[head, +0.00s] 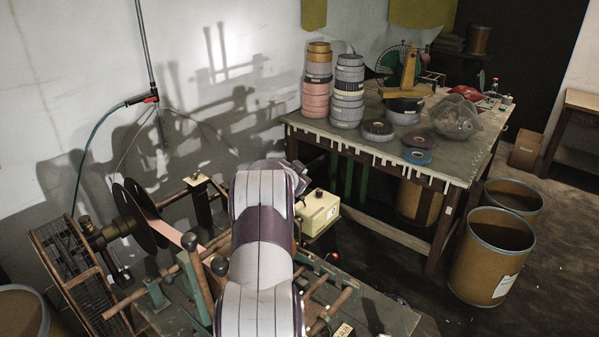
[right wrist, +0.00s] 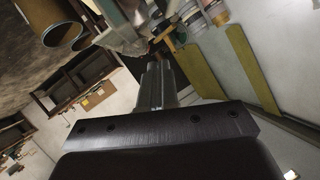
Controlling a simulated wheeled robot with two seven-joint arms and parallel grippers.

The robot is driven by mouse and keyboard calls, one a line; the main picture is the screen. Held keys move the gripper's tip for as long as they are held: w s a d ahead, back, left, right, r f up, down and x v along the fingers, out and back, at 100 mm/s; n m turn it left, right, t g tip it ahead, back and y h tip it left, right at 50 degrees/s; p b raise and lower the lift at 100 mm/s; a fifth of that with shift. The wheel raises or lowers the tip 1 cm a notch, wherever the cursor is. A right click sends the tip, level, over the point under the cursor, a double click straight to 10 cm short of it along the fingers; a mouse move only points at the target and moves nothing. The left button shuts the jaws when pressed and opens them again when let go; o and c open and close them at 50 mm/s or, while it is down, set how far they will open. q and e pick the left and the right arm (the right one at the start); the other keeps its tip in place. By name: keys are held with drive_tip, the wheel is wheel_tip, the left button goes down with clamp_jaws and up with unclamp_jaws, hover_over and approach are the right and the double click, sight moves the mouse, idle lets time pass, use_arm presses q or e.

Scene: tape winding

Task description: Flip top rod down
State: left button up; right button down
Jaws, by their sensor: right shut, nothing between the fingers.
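The winding machine carries several brown rods with rounded ends. One upright rod (head: 197,277) stands left of my arm, and another rod (head: 340,300) slants at the right. I cannot tell which is the top rod. Pink tape (head: 170,232) runs from a dark reel (head: 140,215) toward the rods. My arm reaches in from the bottom centre of the head view and covers the middle of the machine. Its gripper is hidden there. In the right wrist view, my right gripper (right wrist: 158,70) is shut and empty, its fingers pressed together. My left gripper is not in view.
A cream box (head: 318,212) sits just right of my arm. Behind it is a workbench (head: 345,137) with stacked tape rolls (head: 348,92) and a plastic bag (head: 456,117). Brown drums (head: 490,258) stand at the right. A hose (head: 90,150) hangs at the left wall.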

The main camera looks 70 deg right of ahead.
drive_tip(key=s+a+r+p, duration=0.1)
drive_tip(key=s+a+r, duration=0.1)
drive_tip(key=r, duration=0.3)
drive_tip(key=s+a+r+p, duration=0.1)
drive_tip(key=a+r, duration=0.2)
drive_tip(key=r, duration=0.3)
drive_tip(key=shift+s+a+r, duration=0.15)
drive_tip(key=shift+s+r, duration=0.1)
drive_tip(key=shift+s, duration=0.1)
drive_tip(key=shift+w, duration=0.1)
drive_tip(key=shift+w+a, duration=0.1)
